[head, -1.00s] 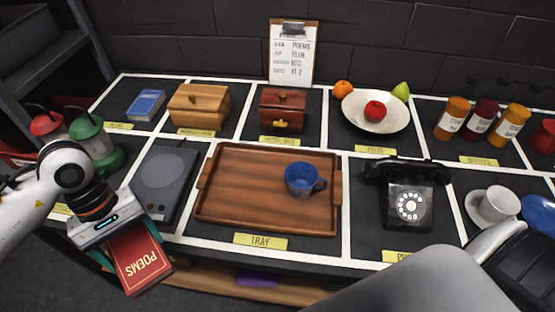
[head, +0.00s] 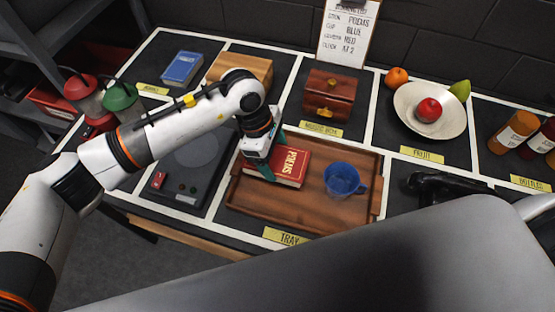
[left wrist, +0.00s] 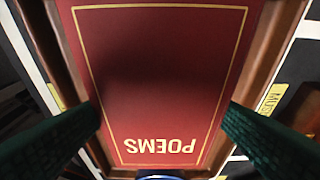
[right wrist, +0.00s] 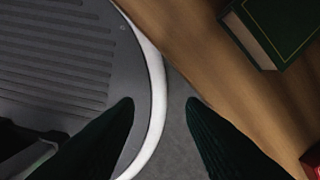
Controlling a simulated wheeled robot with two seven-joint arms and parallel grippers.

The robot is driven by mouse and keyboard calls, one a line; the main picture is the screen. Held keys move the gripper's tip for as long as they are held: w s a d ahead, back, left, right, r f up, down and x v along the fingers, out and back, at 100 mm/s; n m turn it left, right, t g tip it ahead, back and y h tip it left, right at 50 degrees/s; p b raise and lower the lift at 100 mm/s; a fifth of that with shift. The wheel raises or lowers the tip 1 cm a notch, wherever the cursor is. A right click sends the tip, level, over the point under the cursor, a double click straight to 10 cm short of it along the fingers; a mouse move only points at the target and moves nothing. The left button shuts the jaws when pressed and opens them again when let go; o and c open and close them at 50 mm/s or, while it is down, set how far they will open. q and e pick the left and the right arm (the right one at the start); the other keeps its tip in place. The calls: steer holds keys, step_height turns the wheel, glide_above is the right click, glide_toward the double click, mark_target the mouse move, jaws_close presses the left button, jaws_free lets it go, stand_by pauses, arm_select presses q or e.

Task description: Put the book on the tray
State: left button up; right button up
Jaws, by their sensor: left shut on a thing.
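The red book (head: 291,165) with "POEMS" on its cover is at the left part of the brown wooden tray (head: 290,213). It lies about level; whether its underside touches the tray floor I cannot tell. My left gripper (head: 262,163) is shut on the book's left end. In the left wrist view, the book's cover (left wrist: 160,75) fills the middle between the two green fingers. A blue mug (head: 342,180) stands on the right part of the tray, beside the book. My right gripper (right wrist: 160,104) is open and empty, away from the tray.
A wooden box (head: 240,70), a reddish chest (head: 329,94) and a fruit bowl (head: 430,110) stand behind the tray. A dark flat device (head: 185,170) lies left of it. A black telephone (head: 450,187) is to the right. A green book (right wrist: 275,25) shows in the right wrist view.

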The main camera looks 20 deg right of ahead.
mark_target(275, 164)
arm_select(q)
step_height(275, 164, down, 4)
steer(key=shift+r+p, duration=0.1)
steer(key=shift+p, duration=0.3)
steer(key=shift+w, duration=0.1)
arm_select(e)
steer(key=shift+w+r, duration=0.45)
steer(key=shift+w, duration=0.4)
arm_select(q)
steer(key=shift+f, duration=0.2)
steer(key=o, duration=1.1)
steer(key=shift+o, duration=0.2)
arm_select(e)
steer(key=shift+s+f, duration=0.15)
steer(key=shift+f, duration=0.05)
